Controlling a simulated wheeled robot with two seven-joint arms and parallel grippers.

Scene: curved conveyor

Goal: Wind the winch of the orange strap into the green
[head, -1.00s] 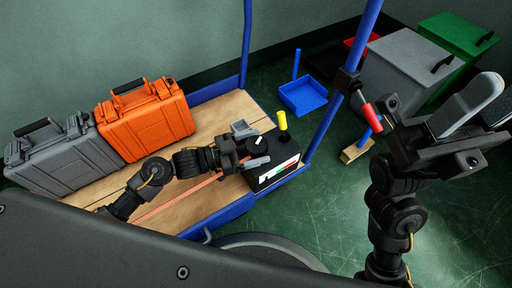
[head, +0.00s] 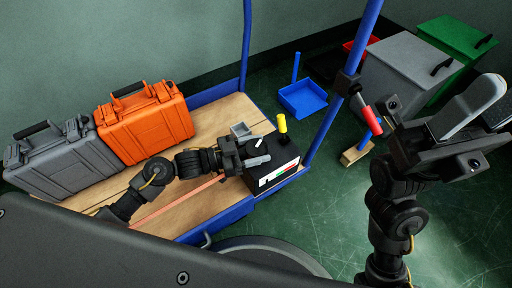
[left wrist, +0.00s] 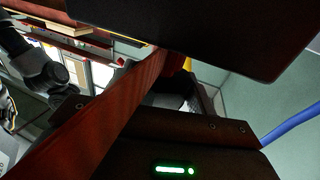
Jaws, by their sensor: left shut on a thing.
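The winch is a black box (head: 275,165) at the front right corner of the wooden cart deck, with a white, red and green gauge strip (head: 277,174) on its side. A yellow-tipped post (head: 282,123) stands on it. The orange strap (head: 180,202) runs along the deck to the winch. The gauge reading is too small to tell. In the left wrist view the strap (left wrist: 100,115) crosses diagonally. My right gripper (head: 465,120) is raised at right, away from the winch.
An orange case (head: 145,125) and a grey case (head: 65,160) stand on the deck's left. Blue poles (head: 325,130) rise from the cart. A red handle (head: 373,120) sticks out beside one pole. Blue tray (head: 302,98), grey bin (head: 405,75) and green bin (head: 455,45) stand behind.

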